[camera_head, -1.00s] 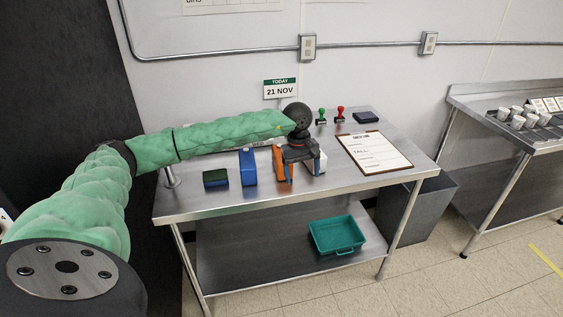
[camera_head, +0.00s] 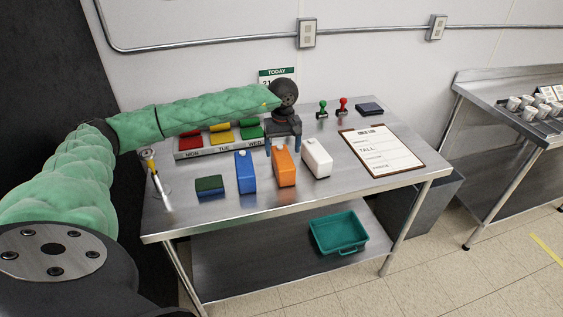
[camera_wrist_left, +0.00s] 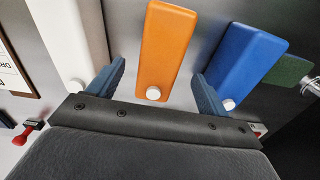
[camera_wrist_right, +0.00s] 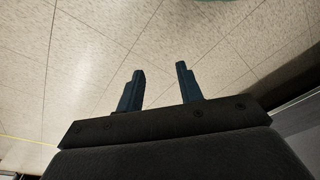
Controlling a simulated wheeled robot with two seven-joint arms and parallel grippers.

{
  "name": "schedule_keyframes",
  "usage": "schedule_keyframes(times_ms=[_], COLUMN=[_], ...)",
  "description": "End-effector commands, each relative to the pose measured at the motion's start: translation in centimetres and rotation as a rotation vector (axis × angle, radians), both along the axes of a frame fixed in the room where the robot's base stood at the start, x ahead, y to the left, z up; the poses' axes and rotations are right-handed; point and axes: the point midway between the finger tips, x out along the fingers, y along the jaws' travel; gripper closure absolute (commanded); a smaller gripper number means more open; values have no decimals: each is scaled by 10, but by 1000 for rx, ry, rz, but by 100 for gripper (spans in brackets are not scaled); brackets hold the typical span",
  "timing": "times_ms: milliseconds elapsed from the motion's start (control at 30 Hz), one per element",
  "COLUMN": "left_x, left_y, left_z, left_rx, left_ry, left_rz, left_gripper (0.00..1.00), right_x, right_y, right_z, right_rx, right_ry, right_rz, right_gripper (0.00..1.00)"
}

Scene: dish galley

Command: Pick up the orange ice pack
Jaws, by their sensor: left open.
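The orange ice pack (camera_head: 285,168) stands on the steel table between a blue pack (camera_head: 245,172) and a white pack (camera_head: 316,158). In the left wrist view the orange pack (camera_wrist_left: 165,50) lies between the two fingers, its white cap near the gripper. My left gripper (camera_head: 283,142) is open at the back end of the orange pack, fingers spread to either side; I cannot tell whether they touch it. One finger is near the white pack and the other overlaps the blue pack in the wrist view. My right gripper (camera_wrist_right: 160,88) is open and empty above the floor.
A green-and-blue sponge (camera_head: 209,187) sits left of the packs. A day-marked tray (camera_head: 190,152) with coloured items is behind. A clipboard (camera_head: 382,151), stamps (camera_head: 342,106) and a dark pad (camera_head: 370,109) lie to the right. A teal bin (camera_head: 338,232) is on the lower shelf.

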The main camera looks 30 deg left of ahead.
Motion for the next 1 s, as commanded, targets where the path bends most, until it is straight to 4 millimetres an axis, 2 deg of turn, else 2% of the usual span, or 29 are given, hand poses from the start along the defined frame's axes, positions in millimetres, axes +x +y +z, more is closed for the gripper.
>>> schedule_keyframes(times_ms=[33,367,700,1000], left_x=[0,-1,-1,-1], left_y=[0,-1,-1,-1], left_z=[-3,-22,-50,-67], left_rx=[0,1,0,1], left_ry=[3,2,3,1], left_rz=[0,0,1,0], left_gripper=[22,22,22,22], right_x=[-3,-6,-16,-23], right_y=[-7,-10,-22,-28], right_z=[-11,-37,-80,-98], right_rx=[-11,-13,-26,-30], right_ry=[7,-9,-36,-48], right_rz=[2,4,12,16], right_gripper=[64,64,64,64])
